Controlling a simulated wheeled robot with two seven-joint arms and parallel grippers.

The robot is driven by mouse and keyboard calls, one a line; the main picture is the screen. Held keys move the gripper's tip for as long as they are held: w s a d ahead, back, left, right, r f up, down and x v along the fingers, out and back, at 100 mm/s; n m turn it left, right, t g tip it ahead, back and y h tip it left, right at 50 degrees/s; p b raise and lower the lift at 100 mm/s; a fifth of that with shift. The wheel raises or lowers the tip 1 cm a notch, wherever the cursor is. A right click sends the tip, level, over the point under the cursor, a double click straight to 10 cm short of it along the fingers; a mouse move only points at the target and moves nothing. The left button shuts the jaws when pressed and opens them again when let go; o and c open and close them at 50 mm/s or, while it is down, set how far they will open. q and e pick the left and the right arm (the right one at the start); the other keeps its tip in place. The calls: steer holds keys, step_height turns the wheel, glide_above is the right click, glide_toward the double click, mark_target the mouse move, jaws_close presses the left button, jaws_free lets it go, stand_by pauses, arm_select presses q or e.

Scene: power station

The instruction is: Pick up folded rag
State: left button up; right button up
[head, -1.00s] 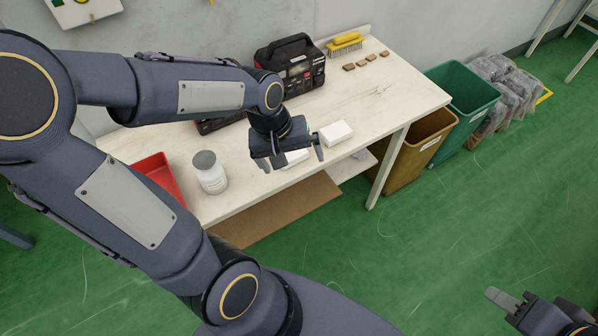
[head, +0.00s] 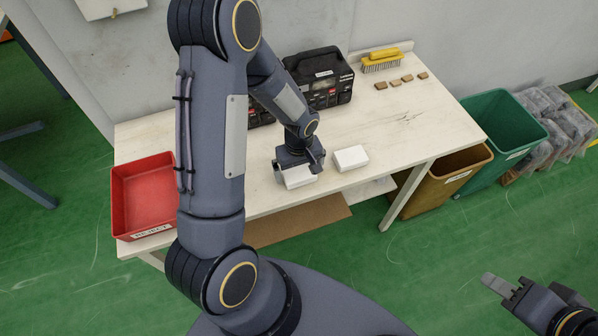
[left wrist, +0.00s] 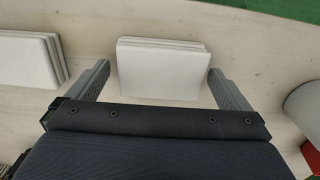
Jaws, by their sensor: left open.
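A white folded rag (head: 299,178) lies on the workbench near its front edge, partly covered by my left gripper (head: 298,174). In the left wrist view this rag (left wrist: 165,70) shows as a stack of layers between the two fingers. My left gripper (left wrist: 160,84) is open, with one finger on each side of the rag and a small gap at each side. A second white folded rag (head: 350,158) lies to the right; it also shows at the left of the wrist view (left wrist: 28,60). My right gripper (head: 522,290) is over the floor at lower right; its opening is unclear.
A red bin (head: 145,197) stands at the workbench's left end. A white container (left wrist: 304,104) shows at the wrist view's right. Brown (head: 440,178) and green (head: 503,130) bins stand right.

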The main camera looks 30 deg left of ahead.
arm_select(q)
steer(key=shift+f, duration=0.4)
steer(key=shift+c, duration=0.3)
steer(key=c, duration=0.8)
steer(key=shift+c, duration=0.2)
steer(key=shift+r, duration=0.15)
